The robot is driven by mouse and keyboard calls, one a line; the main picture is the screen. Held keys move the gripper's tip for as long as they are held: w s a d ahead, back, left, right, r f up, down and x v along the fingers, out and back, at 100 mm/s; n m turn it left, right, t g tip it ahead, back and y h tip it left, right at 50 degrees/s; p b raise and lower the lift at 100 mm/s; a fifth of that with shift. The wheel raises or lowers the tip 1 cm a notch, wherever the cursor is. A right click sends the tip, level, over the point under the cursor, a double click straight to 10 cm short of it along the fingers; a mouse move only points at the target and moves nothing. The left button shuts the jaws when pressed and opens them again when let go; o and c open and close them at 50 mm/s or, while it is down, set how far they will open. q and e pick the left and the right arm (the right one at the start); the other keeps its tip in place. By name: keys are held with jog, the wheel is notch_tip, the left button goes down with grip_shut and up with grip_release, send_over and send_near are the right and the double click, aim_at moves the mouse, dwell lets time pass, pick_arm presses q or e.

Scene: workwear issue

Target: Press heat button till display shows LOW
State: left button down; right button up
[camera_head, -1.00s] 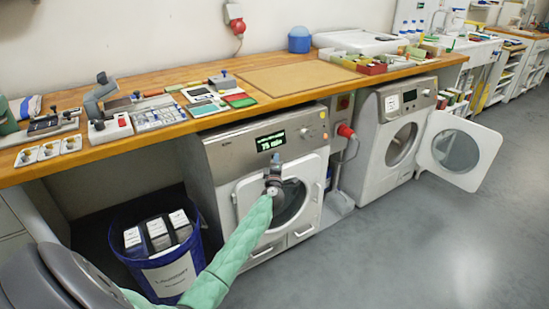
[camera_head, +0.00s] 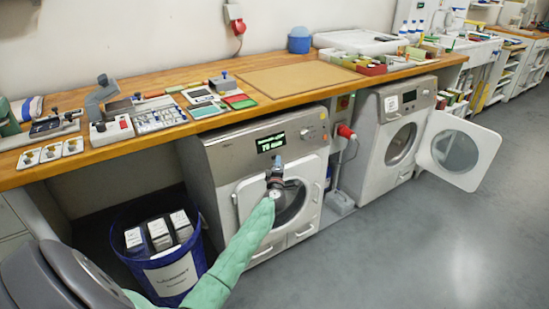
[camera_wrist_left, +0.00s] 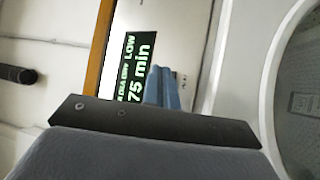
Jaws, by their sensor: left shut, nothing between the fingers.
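The near washer-type machine (camera_head: 222,154) stands under the wooden counter, with a dark display (camera_head: 271,142) on its front panel. In the left wrist view the display (camera_wrist_left: 138,65) shows green text, turned sideways: a line ending in "LOW" and "75 min" below it. My left gripper (camera_head: 277,161) is shut and empty, its blue fingertips just below the display at the panel. The fingertips (camera_wrist_left: 161,84) also show in the left wrist view, covering part of the panel beside the text. Small marks (camera_wrist_left: 181,82) show next to them. I cannot make out the heat button or tell whether the fingertips touch it.
A second machine (camera_head: 372,150) with its round door (camera_head: 458,150) open stands to the right. A blue bin (camera_head: 127,262) with several boxes stands left of the near machine. Tools and trays lie on the counter (camera_head: 150,144) above. The floor (camera_head: 430,240) in front is clear.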

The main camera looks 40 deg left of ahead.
pick_arm(q)
jog(key=shift+s+d+r+p, duration=0.3)
jog(key=shift+d+p, duration=0.3)
jog(key=shift+d, duration=0.15)
jog(key=shift+s+d+r+p, duration=0.15)
jog(key=shift+s+d+p, duration=0.15)
jog(key=shift+d+p, duration=0.4)
jog(key=shift+s+d+r+p, duration=0.3)
jog(key=shift+d+p, duration=0.25)
jog(key=shift+d, duration=0.2)
dwell(0.4)
